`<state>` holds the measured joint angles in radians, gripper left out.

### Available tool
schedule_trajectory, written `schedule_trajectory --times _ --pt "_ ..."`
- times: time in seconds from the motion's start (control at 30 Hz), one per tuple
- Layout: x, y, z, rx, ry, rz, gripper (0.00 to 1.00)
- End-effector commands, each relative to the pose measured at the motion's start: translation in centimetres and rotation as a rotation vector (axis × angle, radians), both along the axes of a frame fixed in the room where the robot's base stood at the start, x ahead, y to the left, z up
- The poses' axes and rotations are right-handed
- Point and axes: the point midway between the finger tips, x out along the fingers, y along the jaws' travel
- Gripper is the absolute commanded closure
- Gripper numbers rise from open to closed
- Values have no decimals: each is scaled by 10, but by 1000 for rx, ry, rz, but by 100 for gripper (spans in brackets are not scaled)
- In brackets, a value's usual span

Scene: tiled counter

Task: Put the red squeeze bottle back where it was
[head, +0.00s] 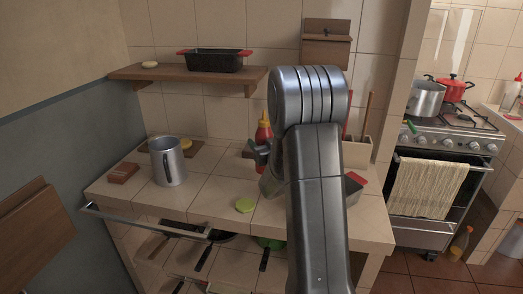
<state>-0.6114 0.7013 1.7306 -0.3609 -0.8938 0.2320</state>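The red squeeze bottle (263,132) with a yellow cap stands upright at the back of the tiled counter (214,190), near the wall. My gripper is in front of the bottle's lower body, at the left of my arm, which covers much of the view. The fingers are small and partly hidden, so I cannot tell whether they touch the bottle or are open or shut.
A grey metal mug (168,162) and a brown-red block (123,173) are at the counter's left. A green round item (245,205) lies near the front. A utensil holder (356,151) is at the right. A wall shelf (165,74) bears a black pan (214,61).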

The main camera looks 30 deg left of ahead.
Motion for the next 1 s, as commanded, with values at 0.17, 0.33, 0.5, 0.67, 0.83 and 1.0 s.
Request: schedule_trajectory --times 0.17,0.33,0.5,0.67,0.83,1.0 --pt "0 0 -23 -2 1 1 56" --pt "0 0 -23 0 -1 1 56" --pt "0 0 -26 0 -1 1 56" --pt "0 0 -26 -1 1 1 30" --pt "0 0 -26 -1 1 1 26" --pt "0 0 -25 -1 1 1 26"
